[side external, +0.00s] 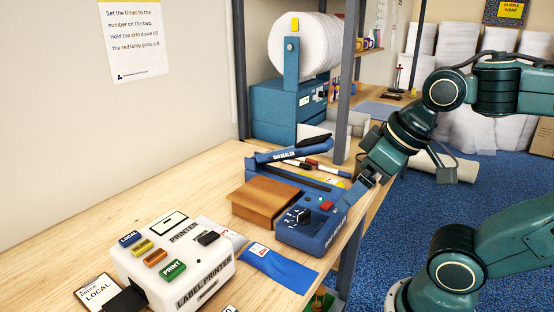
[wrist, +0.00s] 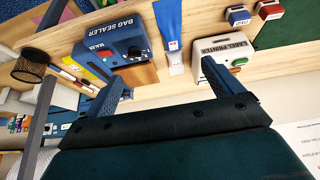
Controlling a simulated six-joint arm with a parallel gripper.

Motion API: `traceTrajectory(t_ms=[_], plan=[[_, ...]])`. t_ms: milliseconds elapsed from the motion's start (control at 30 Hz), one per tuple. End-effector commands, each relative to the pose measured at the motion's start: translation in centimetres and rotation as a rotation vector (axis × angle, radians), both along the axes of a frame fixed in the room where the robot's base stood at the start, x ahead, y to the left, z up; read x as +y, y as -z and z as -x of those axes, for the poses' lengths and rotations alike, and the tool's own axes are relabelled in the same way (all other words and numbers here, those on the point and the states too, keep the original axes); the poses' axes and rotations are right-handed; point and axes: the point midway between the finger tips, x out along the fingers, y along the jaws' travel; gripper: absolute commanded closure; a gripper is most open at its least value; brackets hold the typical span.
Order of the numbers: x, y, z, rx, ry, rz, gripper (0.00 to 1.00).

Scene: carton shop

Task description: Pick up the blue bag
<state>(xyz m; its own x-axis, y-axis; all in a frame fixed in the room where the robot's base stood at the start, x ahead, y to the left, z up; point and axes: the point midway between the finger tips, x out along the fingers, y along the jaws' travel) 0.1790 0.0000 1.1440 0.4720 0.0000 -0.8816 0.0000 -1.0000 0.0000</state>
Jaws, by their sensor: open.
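The blue bag (side external: 280,269) lies flat on the wooden bench between the bag sealer (side external: 315,222) and the label printer (side external: 175,262), with a white and red label at one end. In the wrist view the blue bag (wrist: 168,24) is a narrow strip beyond the gap between my fingers. My gripper (side external: 360,188) is near the bench's right edge beside the sealer, apart from the bag. In the wrist view my gripper (wrist: 164,85) has its two fingers spread, with nothing between them.
A brown wooden block (side external: 264,202) sits beside the sealer, whose arm is raised. Pens (side external: 318,166) lie behind it. A bubble wrap roll (side external: 305,45) stands on a blue unit further back. Metal posts (side external: 347,80) rise by the bench. Bare wood lies left of the block.

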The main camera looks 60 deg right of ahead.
Motion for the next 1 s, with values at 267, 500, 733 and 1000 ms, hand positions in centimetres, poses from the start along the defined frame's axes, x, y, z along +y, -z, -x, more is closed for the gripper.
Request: traceTrajectory(t_ms=[267, 500, 733, 1000], plan=[[0.0, 0.0, 0.0, 0.0, -0.001, 0.0, 0.07], [0.2, -0.1, -0.8, 0.022, -0.057, 0.02, 0.07], [0.6, -0.1, -3.4, 0.083, -0.238, 0.072, 0.07], [0.8, 0.6, -7.6, 0.157, -0.537, 0.123, 0.07]])
